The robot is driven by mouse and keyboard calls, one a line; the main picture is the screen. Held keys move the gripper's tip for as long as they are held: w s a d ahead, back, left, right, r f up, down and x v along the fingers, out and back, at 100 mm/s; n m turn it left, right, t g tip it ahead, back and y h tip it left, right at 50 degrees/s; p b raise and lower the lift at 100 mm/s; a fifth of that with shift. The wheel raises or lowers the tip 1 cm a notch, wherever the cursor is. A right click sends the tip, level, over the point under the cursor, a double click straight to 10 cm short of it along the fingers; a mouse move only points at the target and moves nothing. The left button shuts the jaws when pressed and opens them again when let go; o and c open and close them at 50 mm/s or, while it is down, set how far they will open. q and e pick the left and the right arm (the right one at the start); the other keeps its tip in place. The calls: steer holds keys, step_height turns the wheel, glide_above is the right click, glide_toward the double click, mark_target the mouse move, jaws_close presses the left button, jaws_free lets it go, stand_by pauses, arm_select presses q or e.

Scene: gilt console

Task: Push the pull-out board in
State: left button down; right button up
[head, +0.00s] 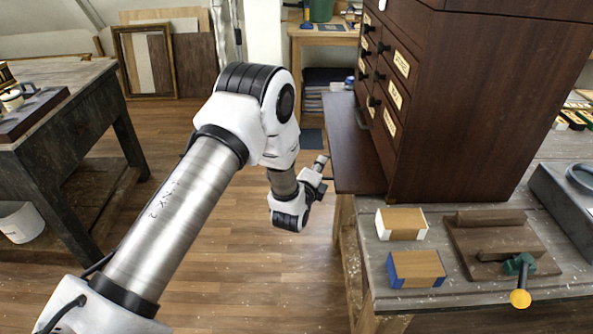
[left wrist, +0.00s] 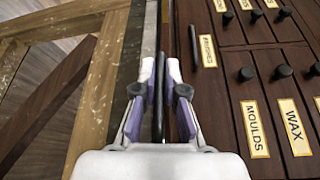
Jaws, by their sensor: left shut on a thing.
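The pull-out board (head: 350,150) is a dark brown slab that sticks out to the left from under the dark wooden cabinet (head: 465,110). My left gripper (head: 324,178) is at the near part of its outer edge. In the left wrist view, my left gripper (left wrist: 159,95) is shut on a thin dark bar (left wrist: 159,65), which looks like the board's pull bar. The cabinet's labelled drawer fronts (left wrist: 265,90) fill the right of that view. The fingers hide part of the bar. My right gripper is in neither view.
A workbench (head: 390,290) under the cabinet carries two small blocks (head: 402,223) (head: 417,268) and a wooden jig (head: 490,245) at the right. A dark table (head: 85,95) stands at the left. Open floor (head: 235,280) lies between them.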

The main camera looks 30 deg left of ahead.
mark_target(352, 163)
arm_select(q)
steer(key=w+d, duration=0.1)
steer(key=d, duration=0.1)
steer(key=w+d+b, duration=0.1)
steer(key=w+d, duration=0.1)
steer(key=d, duration=0.1)
steer(key=w+d+b, duration=0.1)
steer(key=d, duration=0.1)
steer(key=shift+w+d, duration=0.2)
steer(key=shift+w, duration=0.1)
steer(key=c, duration=1.2)
jaws_free()
steer(key=shift+c, duration=0.2)
steer(key=shift+s+f, duration=0.1)
steer(key=shift+s, duration=0.05)
